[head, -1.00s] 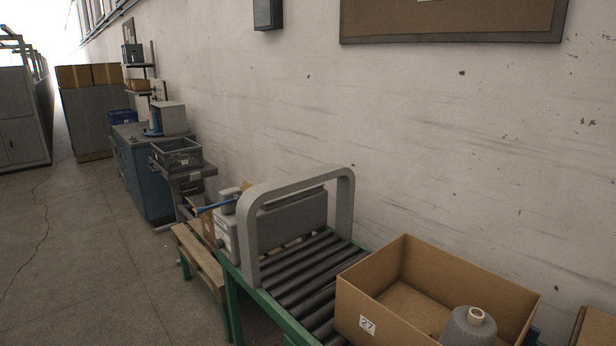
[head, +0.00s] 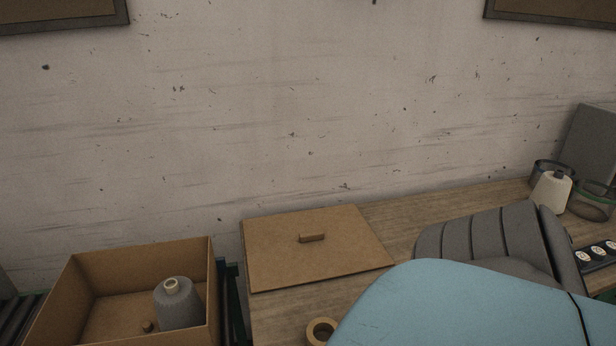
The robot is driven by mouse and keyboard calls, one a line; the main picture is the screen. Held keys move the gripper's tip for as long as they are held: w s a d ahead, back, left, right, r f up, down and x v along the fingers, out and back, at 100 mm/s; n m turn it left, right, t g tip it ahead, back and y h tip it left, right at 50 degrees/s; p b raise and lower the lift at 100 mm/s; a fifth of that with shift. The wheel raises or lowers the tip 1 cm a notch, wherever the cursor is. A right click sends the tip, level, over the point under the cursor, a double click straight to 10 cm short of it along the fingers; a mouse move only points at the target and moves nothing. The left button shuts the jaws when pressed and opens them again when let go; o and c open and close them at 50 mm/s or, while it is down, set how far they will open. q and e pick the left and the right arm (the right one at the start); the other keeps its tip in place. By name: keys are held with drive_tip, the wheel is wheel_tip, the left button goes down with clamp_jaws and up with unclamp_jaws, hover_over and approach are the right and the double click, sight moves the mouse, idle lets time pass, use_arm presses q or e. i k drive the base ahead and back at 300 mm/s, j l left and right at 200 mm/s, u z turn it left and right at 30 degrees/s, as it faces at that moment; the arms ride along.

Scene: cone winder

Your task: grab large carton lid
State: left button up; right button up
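A flat brown carton lid (head: 290,258) with a small raised handle (head: 312,238) on top lies on the wooden table, near its left end and close to the wall. An open brown carton (head: 92,292) stands to the left of the table. A grey yarn cone (head: 180,306) stands inside it, with a small brown object beside it. Neither of my grippers shows in the head view.
The wooden table (head: 385,232) runs to the right along the wall. On it are a tape roll (head: 321,332), a white cone (head: 551,192) and round containers at the back right. A grey ribbed form (head: 470,240) and a large light-blue surface (head: 450,305) cover the front right.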

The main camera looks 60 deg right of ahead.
sight(304, 248)
drive_tip(key=z, duration=2.05)
drive_tip(key=k+j+u, duration=0.1)
drive_tip(key=j+u, duration=0.45)
